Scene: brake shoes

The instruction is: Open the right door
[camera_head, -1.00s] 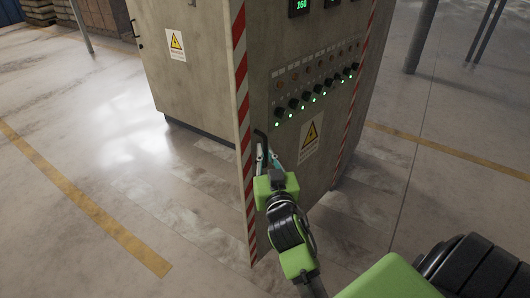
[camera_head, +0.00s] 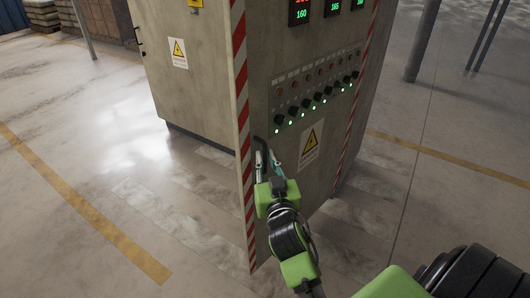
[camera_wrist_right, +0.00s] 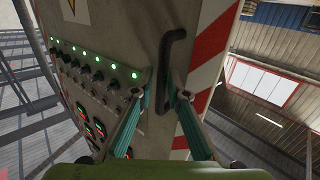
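The door is a grey panel (camera_head: 310,105) with red-and-white striped edges, knobs, green lights and a warning sign. It also fills the left of the right wrist view (camera_wrist_right: 115,30). Its lower left corner reaches well below the cabinet side's base line; I cannot tell how far it stands open. A black bent handle (camera_wrist_right: 168,60) is mounted near the striped edge; in the head view it (camera_head: 260,145) shows only partly. My right gripper (camera_head: 267,168) is at the handle. In the wrist view its two fingers (camera_wrist_right: 160,98) are apart, one on each side of the handle's end. My left gripper is not in view.
The cabinet's grey side (camera_head: 190,80) with a warning sign stands behind the striped edge, at left. Grey posts (camera_head: 420,45) stand at the upper right. Bare concrete floor (camera_head: 120,185) with yellow lines lies open to the left and right.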

